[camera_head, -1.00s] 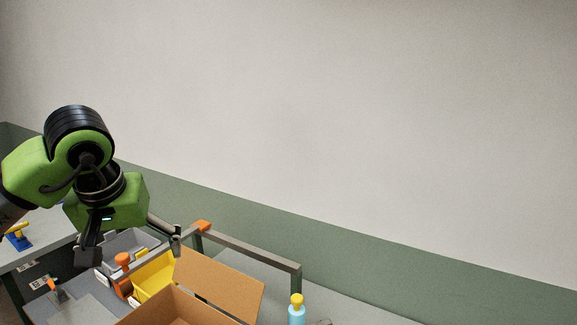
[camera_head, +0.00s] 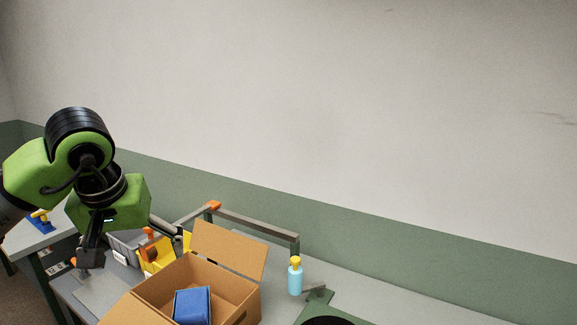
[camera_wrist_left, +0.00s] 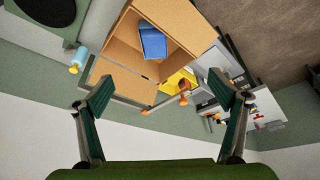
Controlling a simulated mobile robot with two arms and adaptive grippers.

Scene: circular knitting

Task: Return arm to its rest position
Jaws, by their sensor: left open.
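My left arm comes in from the left in the head view, with its green and black wrist raised at the left above the table. My left gripper (camera_head: 137,243) points down with its fingers spread apart and nothing between them. In the left wrist view the same gripper (camera_wrist_left: 165,95) is wide open and empty. Beyond its fingers are an open cardboard box (camera_wrist_left: 187,28) and a blue block inside it (camera_wrist_left: 153,42). The box (camera_head: 238,294) and the blue block (camera_head: 192,305) also show in the head view. My right gripper is not in view.
A grey table (camera_head: 350,297) holds a yellow bin (camera_head: 158,258), a grey bin (camera_head: 126,246) and a light-blue bottle with a yellow cap (camera_head: 295,279). A grey frame (camera_head: 255,224) stands behind the box. A dark-green thing (camera_head: 330,311) lies at the front right.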

